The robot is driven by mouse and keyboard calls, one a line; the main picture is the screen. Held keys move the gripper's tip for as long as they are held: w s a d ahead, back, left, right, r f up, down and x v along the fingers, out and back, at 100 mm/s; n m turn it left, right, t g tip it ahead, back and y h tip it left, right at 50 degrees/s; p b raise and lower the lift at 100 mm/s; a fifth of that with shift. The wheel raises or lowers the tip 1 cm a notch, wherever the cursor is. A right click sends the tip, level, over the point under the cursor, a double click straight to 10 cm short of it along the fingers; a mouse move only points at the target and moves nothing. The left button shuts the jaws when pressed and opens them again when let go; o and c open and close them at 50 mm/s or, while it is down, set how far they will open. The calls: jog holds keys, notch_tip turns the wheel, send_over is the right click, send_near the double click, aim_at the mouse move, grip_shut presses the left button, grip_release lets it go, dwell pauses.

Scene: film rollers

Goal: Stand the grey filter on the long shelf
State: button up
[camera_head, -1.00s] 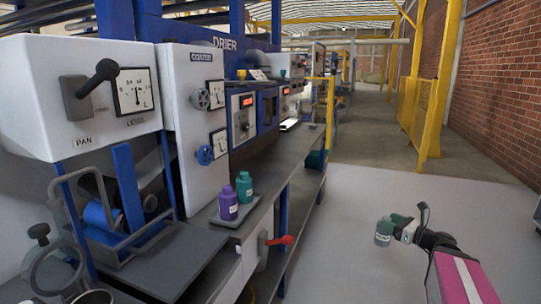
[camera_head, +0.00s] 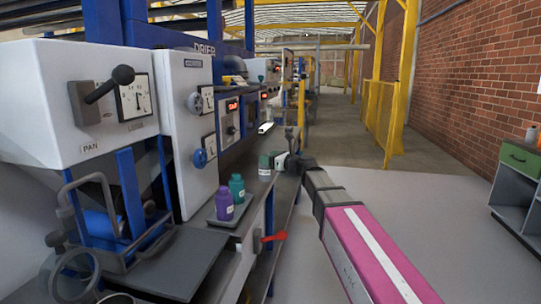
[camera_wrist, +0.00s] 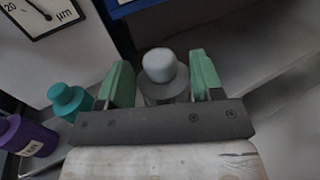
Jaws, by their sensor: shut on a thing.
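The grey filter (camera_wrist: 163,68) is a small cylinder with a pale rounded top. It sits between the green fingers of my gripper (camera_wrist: 163,82) in the wrist view. In the head view my gripper (camera_head: 268,160) is over the long dark shelf (camera_head: 253,187) that runs along the machine. The filter (camera_head: 264,172) shows just under the fingers, upright. I cannot tell whether its base touches the shelf.
A purple bottle (camera_head: 224,206) and a teal bottle (camera_head: 237,188) stand on a small tray nearer me, left of my gripper. A red-handled lever (camera_head: 273,237) juts from the front.

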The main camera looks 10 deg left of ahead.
jog(key=a+r, duration=0.6)
jog(key=a, duration=0.3)
notch_tip(320, 180, down, 10)
jog(key=shift+s, duration=0.35)
jog(key=shift+d+f, duration=0.1)
jog(key=o, duration=1.2)
jog(key=v, duration=1.2)
